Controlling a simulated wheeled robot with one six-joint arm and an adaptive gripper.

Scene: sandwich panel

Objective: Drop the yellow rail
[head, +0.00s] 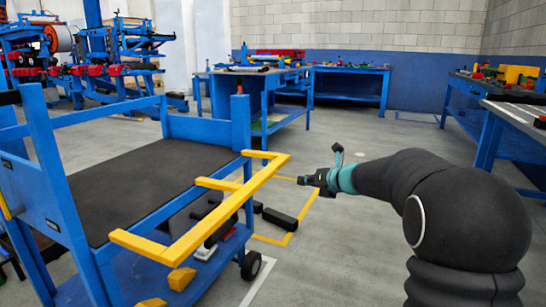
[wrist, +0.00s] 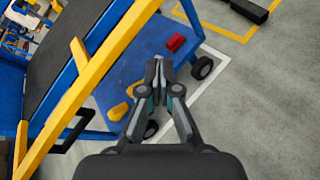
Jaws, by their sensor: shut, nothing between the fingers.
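The yellow rail (head: 205,217) is a long bar with short arms reaching back to the blue cart. In the head view it stands out level from the cart's near right side, at about the height of the dark top. In the wrist view the yellow rail (wrist: 95,85) runs diagonally on the left. My gripper (head: 305,180) is to the right of the rail's far end, apart from it. In the wrist view my gripper (wrist: 159,62) has its fingertips together, with nothing between them, over the cart's lower shelf.
The blue cart (head: 187,128) has a dark top and a lower shelf with yellow pieces (head: 181,279). Black blocks (head: 280,219) lie on the floor by a yellow floor outline. Blue workbenches (head: 350,86) stand behind and to the right. Grey floor between is open.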

